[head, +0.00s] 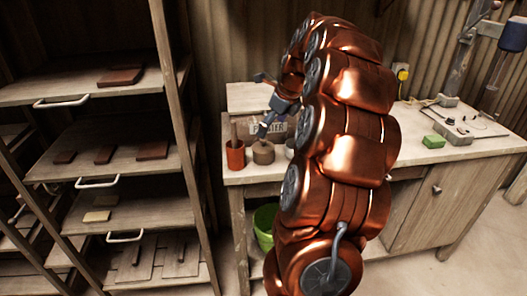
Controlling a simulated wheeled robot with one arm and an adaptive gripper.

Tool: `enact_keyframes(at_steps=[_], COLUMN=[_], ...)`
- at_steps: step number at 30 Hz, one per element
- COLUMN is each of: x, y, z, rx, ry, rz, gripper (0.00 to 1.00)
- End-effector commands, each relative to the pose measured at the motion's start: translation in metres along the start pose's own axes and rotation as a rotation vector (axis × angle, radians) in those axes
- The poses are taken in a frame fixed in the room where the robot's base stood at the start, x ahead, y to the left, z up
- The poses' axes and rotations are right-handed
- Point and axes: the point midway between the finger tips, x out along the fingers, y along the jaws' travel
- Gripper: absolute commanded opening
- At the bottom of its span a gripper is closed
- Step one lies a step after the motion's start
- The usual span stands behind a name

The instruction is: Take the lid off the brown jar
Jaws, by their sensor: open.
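A small brown jar (264,153) stands on the wooden workbench near its left front edge. A narrow knob or neck shows on its top; I cannot tell the lid's seam from the body. My gripper (263,105) is open, with its fingers spread above the jar and a little behind it in the picture. Nothing shows between the fingers. The lower finger overlaps the area just above the jar's top, and I cannot tell whether it touches. My copper-coloured arm hides the bench to the right of the jar.
An orange-red pot (235,156) with an upright stick stands just left of the jar. A pale cup (290,148) is to its right, partly hidden. A lettered box or sign is behind. A shelf rack with tiles (122,76) stands left.

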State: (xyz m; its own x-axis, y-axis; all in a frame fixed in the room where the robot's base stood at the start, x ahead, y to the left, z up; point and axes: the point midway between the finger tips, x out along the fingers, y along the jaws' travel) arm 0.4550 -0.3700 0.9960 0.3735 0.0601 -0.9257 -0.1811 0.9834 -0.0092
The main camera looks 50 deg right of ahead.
Motion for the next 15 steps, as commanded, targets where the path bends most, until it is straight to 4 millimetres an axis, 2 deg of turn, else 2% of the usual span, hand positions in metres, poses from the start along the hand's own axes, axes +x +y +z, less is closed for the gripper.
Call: enact_keyframes(at_steps=[3, 15], x=[0.004, 0.033], y=[-0.009, -0.009], z=[-0.004, -0.003], rx=[0.046, 0.048], ry=[-0.004, -0.004], rz=[-0.007, -0.008], gripper=[1.00, 1.00])
